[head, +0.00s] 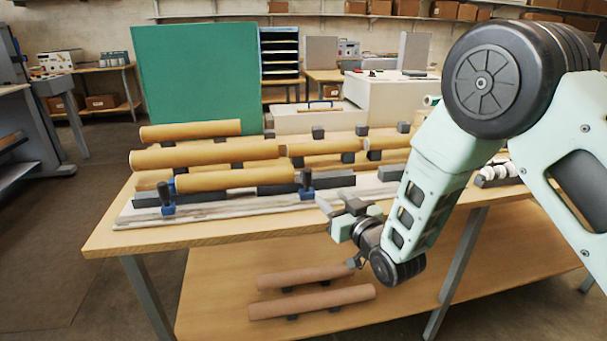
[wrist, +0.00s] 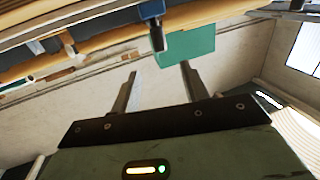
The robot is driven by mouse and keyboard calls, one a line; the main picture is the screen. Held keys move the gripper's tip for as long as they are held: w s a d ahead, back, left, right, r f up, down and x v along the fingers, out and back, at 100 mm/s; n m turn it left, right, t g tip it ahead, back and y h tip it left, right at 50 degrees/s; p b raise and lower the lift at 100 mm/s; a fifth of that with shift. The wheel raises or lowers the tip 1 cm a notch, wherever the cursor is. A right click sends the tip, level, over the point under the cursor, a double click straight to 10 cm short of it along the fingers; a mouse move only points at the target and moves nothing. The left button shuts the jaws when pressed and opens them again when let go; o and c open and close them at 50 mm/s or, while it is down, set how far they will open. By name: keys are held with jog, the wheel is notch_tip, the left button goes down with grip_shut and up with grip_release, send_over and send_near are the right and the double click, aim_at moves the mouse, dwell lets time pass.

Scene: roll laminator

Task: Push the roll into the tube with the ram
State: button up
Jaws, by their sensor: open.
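A tan cardboard tube (head: 235,180) lies level at the front of the bench, above a long pale rail (head: 235,212). A blue clamp with a dark knob (head: 166,197) stands by its left end. A dark bar (head: 276,189) lies in line with the tube on its right, and a second dark knob on a blue foot (head: 305,186) stands there. I cannot tell which part is the ram, and no roll shows clearly inside the tube. My gripper (head: 334,207) is open and empty, at the bench's front edge, right of that second knob. The wrist view shows its spread fingers (wrist: 160,73).
More tan tubes (head: 205,156) lie behind on dark blocks. White rolls (head: 495,171) sit at the bench's right, partly behind my arm. Two brown tubes (head: 312,301) lie on the lower shelf. A green panel (head: 196,80) stands behind the bench. The bench's front strip (head: 180,240) is clear.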

aim_at(309, 177)
jog(key=p+x, duration=0.3)
jog(key=x, duration=1.1)
jog(key=shift+w, duration=0.15)
